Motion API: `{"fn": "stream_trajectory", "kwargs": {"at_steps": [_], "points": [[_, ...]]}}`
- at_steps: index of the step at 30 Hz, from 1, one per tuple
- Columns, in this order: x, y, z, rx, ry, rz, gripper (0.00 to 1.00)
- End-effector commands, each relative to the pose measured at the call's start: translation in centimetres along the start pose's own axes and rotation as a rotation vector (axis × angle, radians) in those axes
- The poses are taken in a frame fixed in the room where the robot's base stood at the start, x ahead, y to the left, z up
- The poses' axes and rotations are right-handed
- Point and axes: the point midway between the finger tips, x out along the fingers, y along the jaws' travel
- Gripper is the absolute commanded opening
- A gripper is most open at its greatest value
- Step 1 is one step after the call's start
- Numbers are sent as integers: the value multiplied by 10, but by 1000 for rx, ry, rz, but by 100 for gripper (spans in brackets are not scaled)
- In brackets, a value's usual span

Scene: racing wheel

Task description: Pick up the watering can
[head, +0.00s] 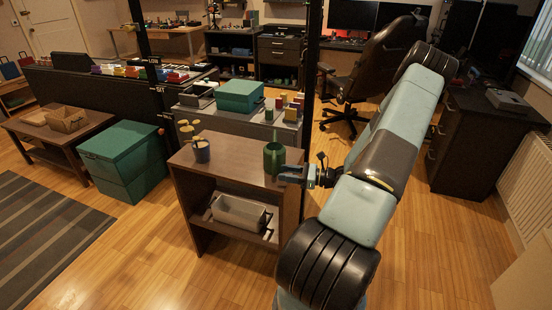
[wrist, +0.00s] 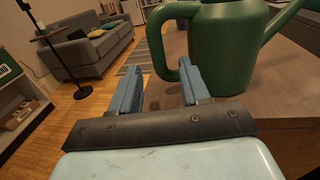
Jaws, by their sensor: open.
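The green watering can (head: 273,157) stands upright on the right end of the brown wooden shelf unit's top (head: 225,150). In the wrist view the can (wrist: 228,45) fills the upper right, its handle loop to the left and its spout running off to the right. My gripper (head: 290,174) is at the shelf's right edge, close to the can. In the wrist view my gripper (wrist: 160,72) is open, with nothing clamped. The handle shows ahead of the gap between the fingertips, nearer the right finger. I cannot tell whether they touch.
A dark blue cup (head: 202,152) with yellow tops stands on the shelf's left part. A grey bin (head: 238,213) sits on the lower shelf. A green box (head: 125,160) stands to the left. A dark post (head: 311,75) rises behind the can.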

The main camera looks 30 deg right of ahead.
Motion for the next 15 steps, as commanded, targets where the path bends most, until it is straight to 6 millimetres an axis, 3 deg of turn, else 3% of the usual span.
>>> {"fn": "stream_trajectory", "kwargs": {"at_steps": [15], "points": [[51, 0, 2, 0, 0, 1, 46]]}}
